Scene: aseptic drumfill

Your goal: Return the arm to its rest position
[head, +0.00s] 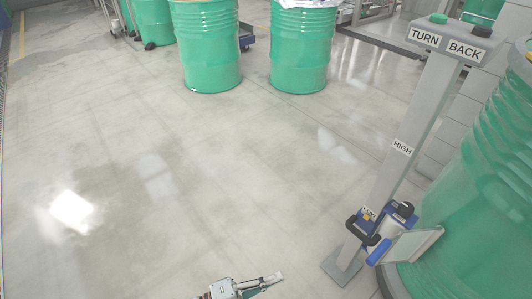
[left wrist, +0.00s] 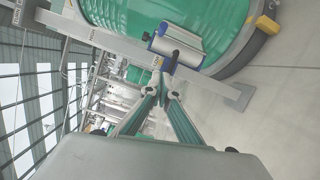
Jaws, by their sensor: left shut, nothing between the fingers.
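My left gripper (head: 262,284) shows at the bottom of the head view, low over bare floor and apart from everything around it. In the left wrist view its two fingers (left wrist: 168,82) come together at the tips, shut with nothing between them. Beyond the fingertips in that view is a silver and blue device (left wrist: 178,45) near a green drum (left wrist: 165,20). My right gripper is in neither view.
A grey post (head: 400,140) with "TURN BACK", "HIGH" and "LOW" labels stands at the right. The blue-handled device (head: 383,232) sits low on it, beside a large green drum (head: 490,190). Green drums (head: 205,45) stand at the back. The middle floor (head: 180,170) is clear.

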